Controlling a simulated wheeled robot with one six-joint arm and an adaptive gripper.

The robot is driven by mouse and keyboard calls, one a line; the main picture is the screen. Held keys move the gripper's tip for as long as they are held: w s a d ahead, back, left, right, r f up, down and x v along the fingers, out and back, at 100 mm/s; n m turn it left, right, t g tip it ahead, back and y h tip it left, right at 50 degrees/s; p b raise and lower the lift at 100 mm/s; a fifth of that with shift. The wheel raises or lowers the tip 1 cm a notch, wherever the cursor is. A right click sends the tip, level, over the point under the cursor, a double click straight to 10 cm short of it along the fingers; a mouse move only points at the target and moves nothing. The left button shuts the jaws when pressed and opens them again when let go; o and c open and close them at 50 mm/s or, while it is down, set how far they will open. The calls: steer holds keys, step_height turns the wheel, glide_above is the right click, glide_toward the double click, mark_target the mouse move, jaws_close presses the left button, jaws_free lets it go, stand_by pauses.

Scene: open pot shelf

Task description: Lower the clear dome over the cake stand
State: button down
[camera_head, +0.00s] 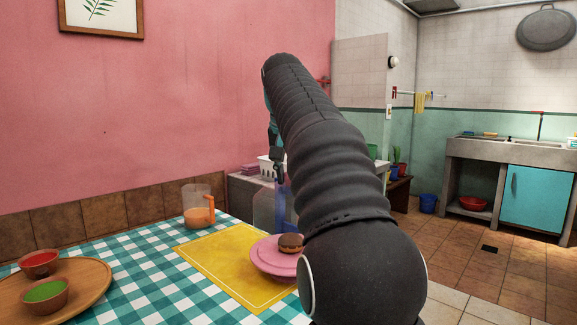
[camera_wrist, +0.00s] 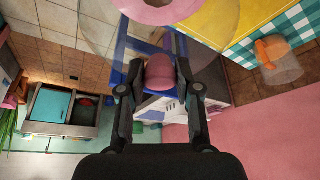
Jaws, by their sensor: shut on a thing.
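The pink cake stand (camera_head: 268,258) stands on the yellow mat, with a brown-topped cake (camera_head: 291,243) on it; my arm hides its right part. My gripper (camera_head: 278,168) is shut on the knob of the clear dome (camera_head: 264,208), which hangs above the table, up and behind the stand in the head view. In the wrist view my gripper (camera_wrist: 160,88) has its fingers on both sides of the pink knob (camera_wrist: 160,72). The dome's see-through wall (camera_wrist: 213,28) spreads around it. The pink stand (camera_wrist: 168,12) shows off-centre at the top edge, apart from the knob.
The yellow mat (camera_head: 215,258) lies on a checked tablecloth (camera_head: 130,275). A clear jug with an orange handle (camera_head: 200,215) stands behind the mat. A wooden tray (camera_head: 92,292) with red and green bowls is at left. Blue-and-white items stand beyond the table.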

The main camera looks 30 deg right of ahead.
steer(key=shift+f, duration=1.3)
steer(key=shift+f+b, duration=1)
steer(key=shift+f, duration=0.45)
steer(key=shift+s+a, duration=0.15)
steer(key=shift+f, duration=0.35)
steer(key=c, duration=0.7)
jaws_free()
steer(key=v, duration=1.2)
